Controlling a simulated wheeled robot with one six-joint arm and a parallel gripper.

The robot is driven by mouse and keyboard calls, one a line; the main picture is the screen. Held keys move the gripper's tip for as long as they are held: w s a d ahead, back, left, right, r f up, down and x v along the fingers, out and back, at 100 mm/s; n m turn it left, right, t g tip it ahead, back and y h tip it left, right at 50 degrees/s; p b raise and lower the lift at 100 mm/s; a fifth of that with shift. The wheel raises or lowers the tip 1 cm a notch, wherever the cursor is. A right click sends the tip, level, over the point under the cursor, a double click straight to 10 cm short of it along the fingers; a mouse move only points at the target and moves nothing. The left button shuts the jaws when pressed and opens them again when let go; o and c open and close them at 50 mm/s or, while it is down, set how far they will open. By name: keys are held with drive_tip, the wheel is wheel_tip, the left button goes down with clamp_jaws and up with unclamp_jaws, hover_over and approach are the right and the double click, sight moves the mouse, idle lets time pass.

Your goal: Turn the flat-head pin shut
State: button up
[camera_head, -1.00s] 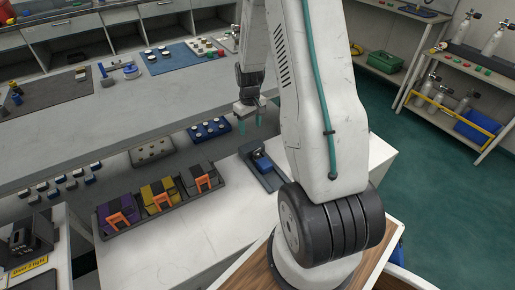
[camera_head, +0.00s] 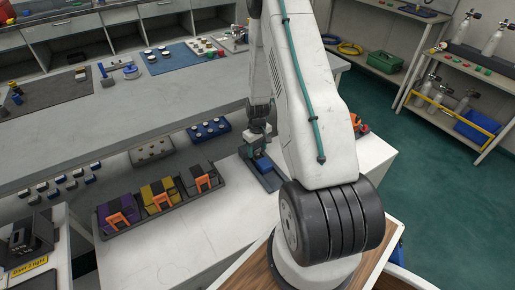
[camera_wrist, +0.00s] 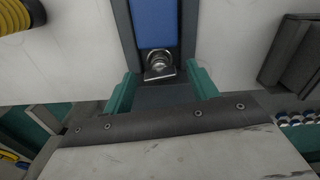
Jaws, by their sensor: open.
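The flat-head pin (camera_wrist: 159,66) shows in the wrist view as a small silvery metal piece with a flat tab, at the near end of a blue block (camera_wrist: 154,22) on a dark grey base. The same blue block (camera_head: 263,163) sits on the white bench in the head view, where I cannot make out the pin. My gripper (camera_wrist: 162,88) is open, with one teal finger on each side of the pin's line. The fingers look apart from the pin. In the head view my gripper (camera_head: 256,147) is low over the base's far end.
A dark tray with purple, yellow and grey blocks with orange clips (camera_head: 159,201) stands left on the white bench (camera_head: 215,235). A yellow ribbed piece (camera_wrist: 18,16) and a dark block (camera_wrist: 291,50) flank the base in the wrist view. The long grey counter (camera_head: 150,112) runs behind.

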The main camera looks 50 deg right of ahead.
drive_tip(key=c, duration=1)
drive_tip(key=shift+m, duration=1)
drive_tip(key=o, duration=1)
drive_tip(key=shift+r, duration=0.15)
wheel_tip(320, 180, up, 8)
drive_tip(key=shift+f, duration=0.2)
